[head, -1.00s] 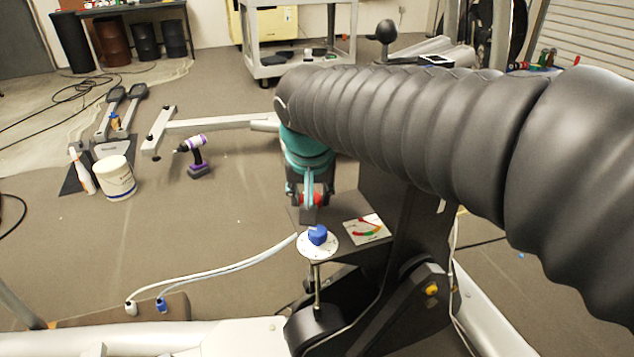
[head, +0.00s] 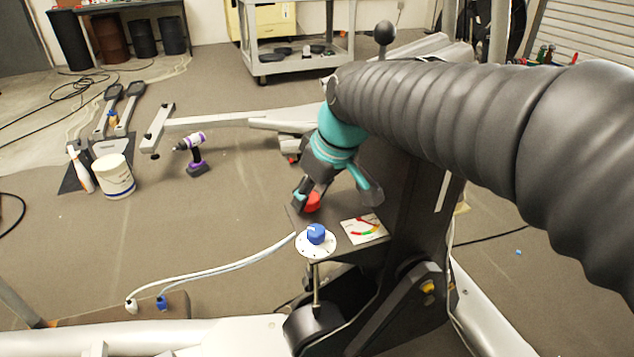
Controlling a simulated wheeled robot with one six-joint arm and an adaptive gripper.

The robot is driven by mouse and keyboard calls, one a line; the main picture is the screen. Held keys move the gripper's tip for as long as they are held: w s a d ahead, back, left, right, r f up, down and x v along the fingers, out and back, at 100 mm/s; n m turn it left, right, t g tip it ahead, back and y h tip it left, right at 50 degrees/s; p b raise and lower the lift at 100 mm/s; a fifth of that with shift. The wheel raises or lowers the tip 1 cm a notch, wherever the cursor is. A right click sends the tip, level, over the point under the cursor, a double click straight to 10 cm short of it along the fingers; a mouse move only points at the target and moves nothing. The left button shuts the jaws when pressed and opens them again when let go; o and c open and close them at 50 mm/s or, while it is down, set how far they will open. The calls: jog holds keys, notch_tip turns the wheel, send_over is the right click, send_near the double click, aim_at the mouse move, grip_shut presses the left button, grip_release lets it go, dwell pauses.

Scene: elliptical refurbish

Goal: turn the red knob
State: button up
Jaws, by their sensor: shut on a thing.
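The red knob (head: 312,202) is on the dark panel of the machine, at the lower end of my gripper, and is partly hidden by it. My gripper (head: 316,195), dark with a teal wrist, reaches down at a tilt and is shut on the red knob. The fingers partly cover each other, so the exact contact is hard to see.
A blue knob (head: 316,234) on a white disc stands on a thin rod just in front. A gauge card (head: 363,229) lies on the panel to the right. A purple drill (head: 195,155), a white bucket (head: 113,177) and a spray bottle (head: 81,170) stand on the floor at left.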

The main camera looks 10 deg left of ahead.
jog(key=shift+f+n, duration=0.1)
jog(key=shift+n, duration=0.3)
jog(key=o, duration=1.1)
jog(key=shift+o, duration=0.2)
jog(key=v, duration=1.2)
jog(key=shift+w, duration=0.15)
